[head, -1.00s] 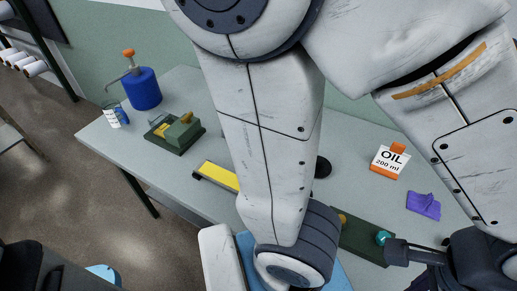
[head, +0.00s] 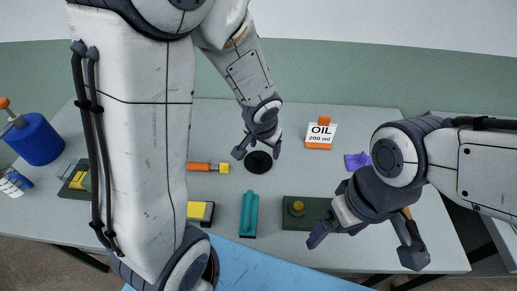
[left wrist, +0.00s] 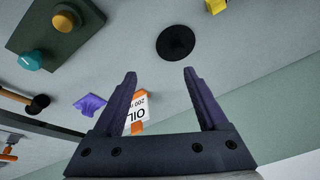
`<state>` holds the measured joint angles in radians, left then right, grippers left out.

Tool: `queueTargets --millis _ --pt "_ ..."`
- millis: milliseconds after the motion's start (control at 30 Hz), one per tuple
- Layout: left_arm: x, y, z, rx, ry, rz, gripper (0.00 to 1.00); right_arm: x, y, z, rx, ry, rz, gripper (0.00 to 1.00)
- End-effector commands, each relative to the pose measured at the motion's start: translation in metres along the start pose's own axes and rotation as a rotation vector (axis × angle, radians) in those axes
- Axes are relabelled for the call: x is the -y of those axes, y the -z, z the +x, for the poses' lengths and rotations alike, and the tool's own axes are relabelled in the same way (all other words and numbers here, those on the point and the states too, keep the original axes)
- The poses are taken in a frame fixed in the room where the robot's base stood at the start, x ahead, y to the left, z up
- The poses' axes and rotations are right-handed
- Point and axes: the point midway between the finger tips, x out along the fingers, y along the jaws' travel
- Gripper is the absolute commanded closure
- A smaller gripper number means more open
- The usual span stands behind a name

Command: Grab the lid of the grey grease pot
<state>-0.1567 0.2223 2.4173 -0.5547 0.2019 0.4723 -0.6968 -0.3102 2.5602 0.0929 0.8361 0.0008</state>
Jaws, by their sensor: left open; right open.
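A dark round disc (head: 259,165) lies on the table; it also shows in the left wrist view (left wrist: 176,43). It may be the grease pot's lid seen from above, but no grey pot wall shows, so I cannot tell. My left gripper (head: 257,152) is open and empty just behind the disc in the head view. In the left wrist view its spread fingers (left wrist: 160,73) point toward the disc, which lies beyond the tips, apart from them. My right gripper (head: 364,250) is open and empty over the table's front right.
An orange-and-yellow tool (head: 208,167) lies left. A teal block (head: 249,214) and green board with an orange knob (head: 297,208) are in front. A blue pump bottle (head: 36,140) stands far left.

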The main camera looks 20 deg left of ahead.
Motion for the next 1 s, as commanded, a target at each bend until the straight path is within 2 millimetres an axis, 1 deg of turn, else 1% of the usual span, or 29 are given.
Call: queueTargets --millis 33,100,233,367,600,833,1000 --pt "0.019 0.002 0.019 -0.005 -0.004 -0.044 0.24 0.000 0.000 -0.002 0.000 0.000 0.000 0.08" --pt "0.034 0.006 0.039 -0.028 -0.025 -0.085 0.24 0.000 0.000 -0.003 0.000 0.000 0.000 0.08" --pt "0.050 0.006 0.061 -0.054 -0.061 -0.134 0.24 0.000 0.000 -0.003 0.000 0.000 0.000 0.08" --pt "0.053 0.005 0.077 -0.062 -0.079 -0.149 0.24 0.000 0.000 0.004 0.000 0.000 0.000 0.08" --pt "0.050 0.007 0.114 -0.063 -0.078 -0.147 0.24 -0.002 -0.002 0.031 0.000 0.000 -0.001 0.08" --pt "0.048 0.011 0.130 -0.062 -0.078 -0.146 0.24 -0.003 -0.002 0.040 0.000 0.000 -0.001 0.08" --pt "0.045 0.013 0.157 -0.061 -0.078 -0.145 0.24 -0.004 -0.003 0.057 0.000 0.000 -0.001 0.08"
